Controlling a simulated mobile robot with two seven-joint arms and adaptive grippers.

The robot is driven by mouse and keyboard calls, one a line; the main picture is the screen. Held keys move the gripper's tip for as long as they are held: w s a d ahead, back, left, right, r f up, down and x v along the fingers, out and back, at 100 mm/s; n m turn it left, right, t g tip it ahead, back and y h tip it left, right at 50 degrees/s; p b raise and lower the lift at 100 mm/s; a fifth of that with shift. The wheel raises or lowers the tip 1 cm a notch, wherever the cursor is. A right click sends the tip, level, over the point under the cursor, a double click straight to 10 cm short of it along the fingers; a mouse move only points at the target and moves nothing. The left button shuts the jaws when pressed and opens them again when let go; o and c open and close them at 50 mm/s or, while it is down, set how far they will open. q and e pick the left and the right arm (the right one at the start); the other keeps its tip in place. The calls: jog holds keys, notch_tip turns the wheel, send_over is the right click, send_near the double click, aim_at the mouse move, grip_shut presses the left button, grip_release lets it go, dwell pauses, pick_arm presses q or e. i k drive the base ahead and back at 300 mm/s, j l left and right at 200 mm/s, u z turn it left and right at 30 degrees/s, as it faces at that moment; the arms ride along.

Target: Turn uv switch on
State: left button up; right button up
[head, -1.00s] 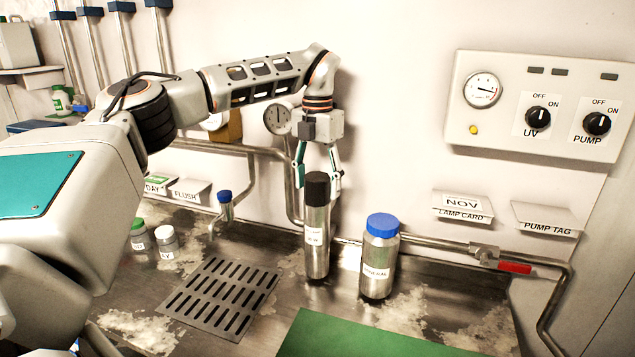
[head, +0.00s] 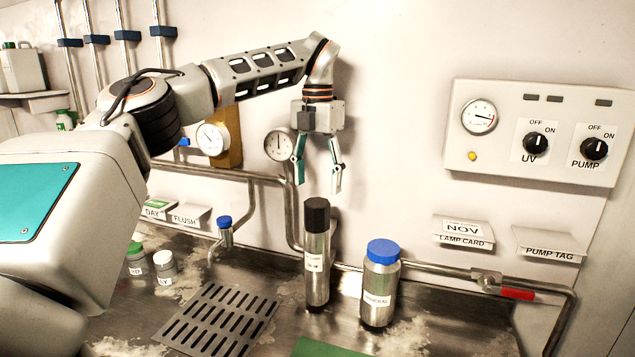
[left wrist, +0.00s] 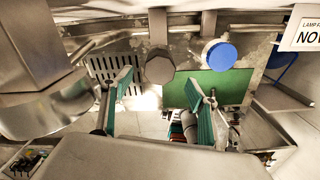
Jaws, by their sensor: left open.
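The UV switch (head: 536,144) is a round black knob on the white control panel (head: 480,160) at the right of the head view. Its white mark points up, near the OFF label. My left gripper (head: 318,188) is open and empty, pointing down just above the black-capped metal cylinder (head: 317,255). It is well left of the panel. In the left wrist view its fingers (left wrist: 160,95) are spread, with the black cap (left wrist: 159,66) beyond them. My right gripper is not in view.
A PUMP knob (head: 593,149) sits right of the UV knob. A blue-capped bottle (head: 380,285) stands right of the cylinder. Card holders (head: 462,240) and a red-handled pipe valve (head: 516,293) are below the panel. The wall between gripper and panel is clear.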

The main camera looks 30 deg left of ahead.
aim_at(534, 143)
jog(key=k, duration=1)
